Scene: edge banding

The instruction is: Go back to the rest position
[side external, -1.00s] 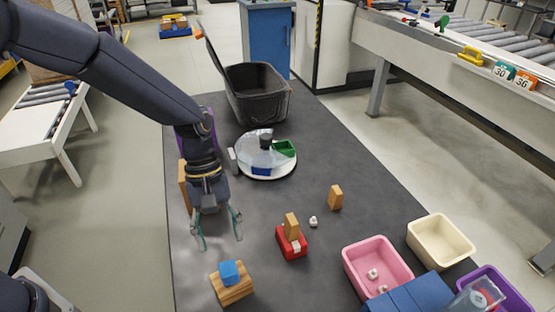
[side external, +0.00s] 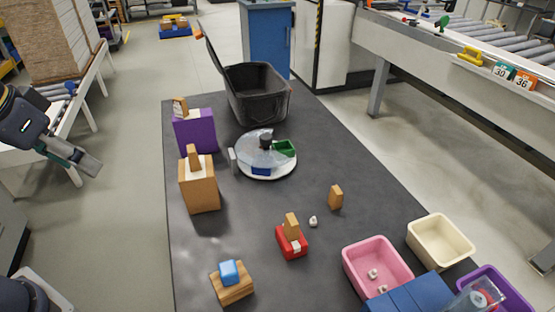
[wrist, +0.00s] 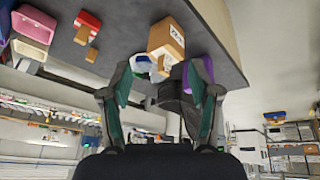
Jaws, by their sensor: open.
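My gripper (side external: 82,160) is at the far left in the side view, off the dark table (side external: 250,225) and beyond its left edge. It holds nothing. In the wrist view its two green-padded fingers (wrist: 164,92) stand wide apart with an empty gap between them. The table appears tilted at the top of the wrist view, well away from the fingertips.
On the table are a brown box (side external: 200,188), a purple box (side external: 196,135), a round turntable (side external: 265,155), a black bin (side external: 258,95), a red holder (side external: 292,245) and a blue cube (side external: 229,270) on a wooden block. A pink bin (side external: 350,268) stands front right.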

